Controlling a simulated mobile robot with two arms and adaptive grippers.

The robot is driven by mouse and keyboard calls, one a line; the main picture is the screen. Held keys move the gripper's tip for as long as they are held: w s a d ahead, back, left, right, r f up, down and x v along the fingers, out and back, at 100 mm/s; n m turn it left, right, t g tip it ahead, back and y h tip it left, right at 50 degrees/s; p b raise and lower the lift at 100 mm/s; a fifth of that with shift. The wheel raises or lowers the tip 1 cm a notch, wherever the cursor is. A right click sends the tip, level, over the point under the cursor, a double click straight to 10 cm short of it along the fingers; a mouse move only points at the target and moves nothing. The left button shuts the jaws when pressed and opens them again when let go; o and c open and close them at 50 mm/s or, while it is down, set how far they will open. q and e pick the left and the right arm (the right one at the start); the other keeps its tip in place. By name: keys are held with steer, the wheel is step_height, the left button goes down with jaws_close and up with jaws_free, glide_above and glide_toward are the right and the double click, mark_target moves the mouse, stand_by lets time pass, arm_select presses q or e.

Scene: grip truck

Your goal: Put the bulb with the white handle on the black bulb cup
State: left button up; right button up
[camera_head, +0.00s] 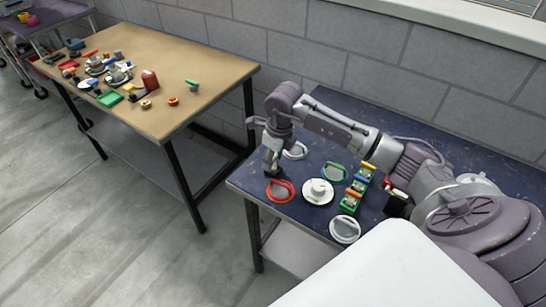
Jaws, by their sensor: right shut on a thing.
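My right gripper (271,168) is at the left part of the dark blue table, just above and behind a red-rimmed round piece (280,191). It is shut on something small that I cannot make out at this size. A white round piece with a raised middle (318,191) lies to the right of the red-rimmed one. I cannot tell which piece is the bulb with the white handle, and I cannot clearly pick out the black bulb cup. My left gripper is not in view.
A wooden table (190,55) with many small parts stands to the left, across open floor. A wall is behind.

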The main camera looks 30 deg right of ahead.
steer(key=shift+f, duration=0.15)
steer(key=o, duration=1.6)
steer(key=shift+c, duration=0.2)
steer(key=shift+r+p, duration=2.25)
steer(key=shift+r, duration=1.55)
